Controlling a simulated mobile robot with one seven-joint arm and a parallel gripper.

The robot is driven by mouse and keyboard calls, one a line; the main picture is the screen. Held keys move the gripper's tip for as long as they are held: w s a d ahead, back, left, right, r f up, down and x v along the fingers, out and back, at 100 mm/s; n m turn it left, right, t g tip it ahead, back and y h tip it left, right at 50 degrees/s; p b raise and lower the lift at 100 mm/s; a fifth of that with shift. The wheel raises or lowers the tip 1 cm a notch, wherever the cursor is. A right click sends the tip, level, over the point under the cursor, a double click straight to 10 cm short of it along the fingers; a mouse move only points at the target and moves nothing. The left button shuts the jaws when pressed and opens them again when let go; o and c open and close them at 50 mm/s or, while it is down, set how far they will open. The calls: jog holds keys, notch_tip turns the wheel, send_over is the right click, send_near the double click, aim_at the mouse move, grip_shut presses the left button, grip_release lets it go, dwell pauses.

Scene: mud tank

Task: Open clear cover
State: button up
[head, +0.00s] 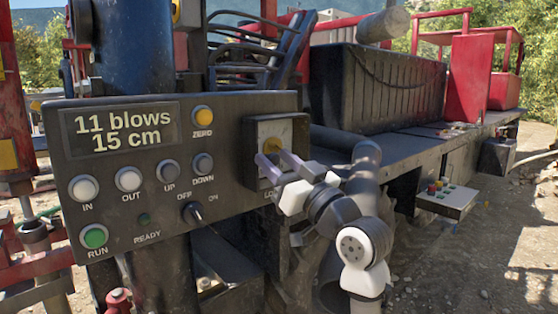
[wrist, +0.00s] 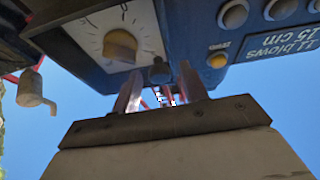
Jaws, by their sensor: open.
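The dial box (head: 250,130) is on the right end of the control panel, with a black frame, a pale dial face and a yellow knob (head: 272,146). In the wrist view the pale dial face (wrist: 92,40) and yellow knob (wrist: 120,46) show at the top left, with the view turned over. The clear cover's pane cannot be told apart from the dial face. A small dark knob (wrist: 158,73) sits at the box's edge, just beyond and between my fingertips; contact cannot be told. My gripper (head: 278,163) is open in front of the box, and its fingers show in the wrist view (wrist: 160,88).
The control panel (head: 150,215) has a display reading "11 blows 15 cm", several buttons and an OFF/ON switch (head: 193,213). A small box with coloured buttons (head: 447,200) is at the right. A black deck runs behind my arm. Open ground lies at right.

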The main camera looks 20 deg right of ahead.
grip_shut()
jog(key=shift+s, duration=0.1)
